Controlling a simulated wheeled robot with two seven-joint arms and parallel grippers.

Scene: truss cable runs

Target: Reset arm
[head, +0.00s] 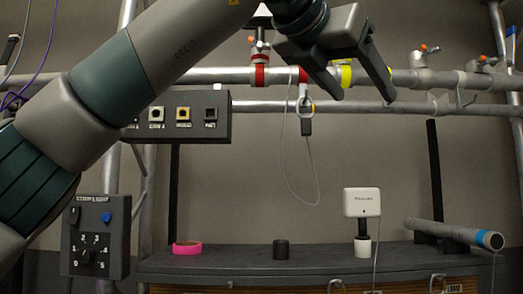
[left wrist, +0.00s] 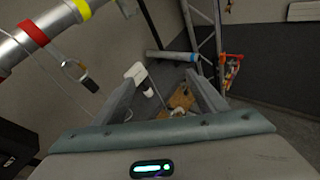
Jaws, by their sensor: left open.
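My left arm comes in from the left across the head view, and its gripper (head: 362,92) is raised in front of the upper truss pipe (head: 215,76). Its two fingers are apart with nothing between them. The open fingers also show in the left wrist view (left wrist: 165,100), where the floor and bench area lie beyond them. My right gripper is in neither view.
A carabiner with a thin cable (head: 306,108) hangs from the pipe near the red tape. A black connector panel (head: 190,115) and a striplight box (head: 97,237) are at left. The bench (head: 300,262) holds pink tape (head: 187,248), a white device (head: 362,203) and a grey tube (head: 450,232).

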